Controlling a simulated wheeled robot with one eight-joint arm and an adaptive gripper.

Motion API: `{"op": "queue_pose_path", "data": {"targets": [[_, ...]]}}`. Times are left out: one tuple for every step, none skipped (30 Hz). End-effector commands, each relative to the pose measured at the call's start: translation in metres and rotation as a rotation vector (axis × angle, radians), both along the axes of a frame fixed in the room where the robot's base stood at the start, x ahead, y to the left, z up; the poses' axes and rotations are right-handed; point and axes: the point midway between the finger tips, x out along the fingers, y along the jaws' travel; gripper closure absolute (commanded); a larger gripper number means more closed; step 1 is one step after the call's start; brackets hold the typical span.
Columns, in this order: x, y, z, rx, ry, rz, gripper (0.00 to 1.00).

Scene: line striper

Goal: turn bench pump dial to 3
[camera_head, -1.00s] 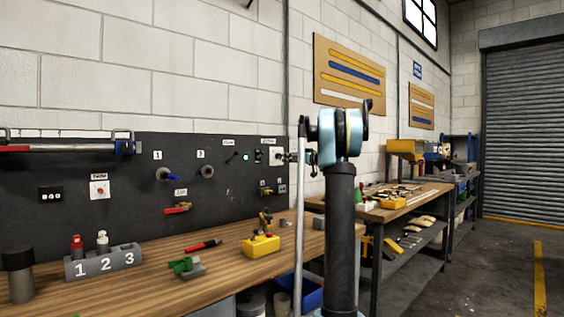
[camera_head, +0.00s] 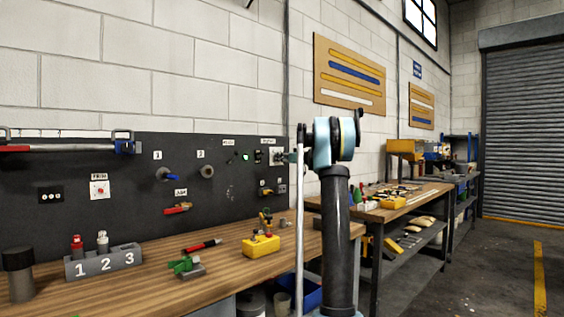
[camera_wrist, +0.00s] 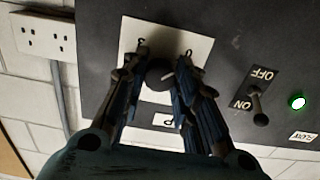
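The pump dial is a dark round knob (camera_wrist: 159,76) on a white plate with marks around it, in the wrist view. The plate (camera_wrist: 200,46) is fixed to the dark panel. My gripper (camera_wrist: 160,70) reaches to the dial with one finger on each side of it. The fingers are close to the knob, but I cannot tell whether both press on it. They cover parts of the plate's marks, so the dial's setting is not readable. In the head view the white plate (camera_head: 275,156) shows at the panel's right end, partly behind my arm.
An ON/OFF toggle switch (camera_wrist: 257,105) and a lit green lamp (camera_wrist: 297,102) sit right of the dial in the wrist view. A socket plate (camera_wrist: 43,36) is at left. The wooden bench (camera_head: 225,268) below carries a yellow box (camera_head: 261,246) and a numbered block (camera_head: 103,262).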

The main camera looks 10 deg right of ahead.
Motion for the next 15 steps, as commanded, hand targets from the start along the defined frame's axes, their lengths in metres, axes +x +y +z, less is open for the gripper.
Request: {"op": "queue_pose_path", "data": {"targets": [[0.0001,-0.0003,0.0000,0.000,0.000,-0.001,0.93],[0.0002,-0.0004,0.0000,0.000,0.000,-0.001,0.96],[0.0002,-0.0004,0.0000,0.000,0.000,-0.001,0.96],[0.0001,-0.0005,0.0001,0.000,0.000,-0.001,0.96],[0.0002,-0.0006,0.0001,0.000,0.000,-0.001,0.96],[0.0002,-0.0006,0.0001,0.001,0.001,-0.001,0.96],[0.0002,-0.0007,0.0001,0.002,0.001,-0.001,0.96],[0.0002,-0.0008,0.0001,0.003,0.002,-0.002,0.96],[0.0003,-0.0009,0.0001,0.006,0.005,-0.002,0.96],[0.0003,-0.0010,0.0001,0.010,0.008,-0.002,0.96],[0.0003,-0.0011,0.0001,0.015,0.011,-0.002,0.96],[0.0003,-0.0013,0.0001,0.024,0.018,-0.002,0.96],[0.0004,-0.0013,0.0001,0.031,0.023,-0.002,0.96],[0.0003,-0.0015,0.0001,0.040,0.029,-0.002,0.96],[0.0003,-0.0016,0.0001,0.055,0.040,-0.003,0.96]]}}
